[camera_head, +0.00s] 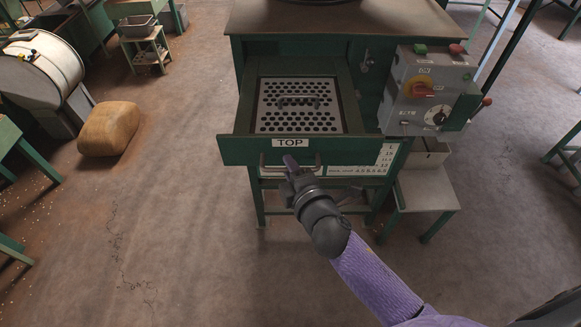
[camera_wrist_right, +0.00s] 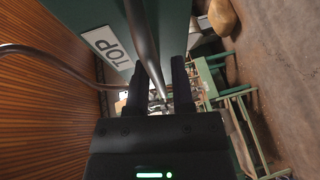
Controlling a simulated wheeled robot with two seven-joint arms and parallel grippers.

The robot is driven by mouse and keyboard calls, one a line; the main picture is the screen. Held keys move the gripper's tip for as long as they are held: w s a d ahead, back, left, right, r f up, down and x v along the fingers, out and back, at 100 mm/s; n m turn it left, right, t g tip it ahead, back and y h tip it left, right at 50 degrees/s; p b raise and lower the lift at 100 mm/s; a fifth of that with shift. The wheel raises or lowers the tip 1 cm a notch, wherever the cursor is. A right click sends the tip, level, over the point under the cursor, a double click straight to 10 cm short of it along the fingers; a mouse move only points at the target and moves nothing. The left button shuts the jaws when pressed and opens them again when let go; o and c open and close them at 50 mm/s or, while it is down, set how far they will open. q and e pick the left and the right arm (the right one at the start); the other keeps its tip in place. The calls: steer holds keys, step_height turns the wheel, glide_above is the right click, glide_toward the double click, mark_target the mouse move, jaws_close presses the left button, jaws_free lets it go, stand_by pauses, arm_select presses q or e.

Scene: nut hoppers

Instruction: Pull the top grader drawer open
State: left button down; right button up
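The top grader drawer (camera_head: 237,150) has a green front with a white TOP label and stands out from the green grader cabinet. A perforated metal plate (camera_head: 298,105) shows inside it. Its metal bar handle (camera_head: 264,164) is below the label; the wrist view shows the handle bar (camera_wrist_right: 142,42) and the TOP label (camera_wrist_right: 107,47). My right gripper (camera_head: 290,163) is at the handle. In the wrist view the bar runs between the fingers of my right gripper (camera_wrist_right: 160,85), with gaps beside it, so the fingers look open around it. My left gripper is out of view.
A grey control box (camera_head: 428,85) with a red and yellow knob is at the cabinet's right, above a small stand (camera_head: 428,192). A brown sack (camera_head: 109,128) lies on the floor at left, near a drum (camera_head: 45,65). The floor before the cabinet is clear.

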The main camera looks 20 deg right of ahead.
steer(key=shift+o, duration=1)
steer(key=v, duration=1)
steer(key=shift+f, duration=0.1)
steer(key=s+d+f+m+g+h+b, duration=0.1)
steer(key=s+f+m+g+b, duration=0.2)
steer(key=f, duration=0.8)
steer(key=s+d+f+m+g+b, duration=0.15)
steer(key=s+f, duration=0.25)
steer(key=f, duration=0.7)
steer(key=s+d+f+m+g+h+b, duration=0.1)
steer(key=s+f+m+g+b, duration=0.25)
steer(key=f, duration=0.75)
steer(key=s+d+f+m+g+b, duration=0.2)
steer(key=s+f+m+g+b, duration=0.2)
steer(key=s+f, duration=1)
steer(key=s+m+g, duration=0.3)
steer(key=s+m, duration=0.1)
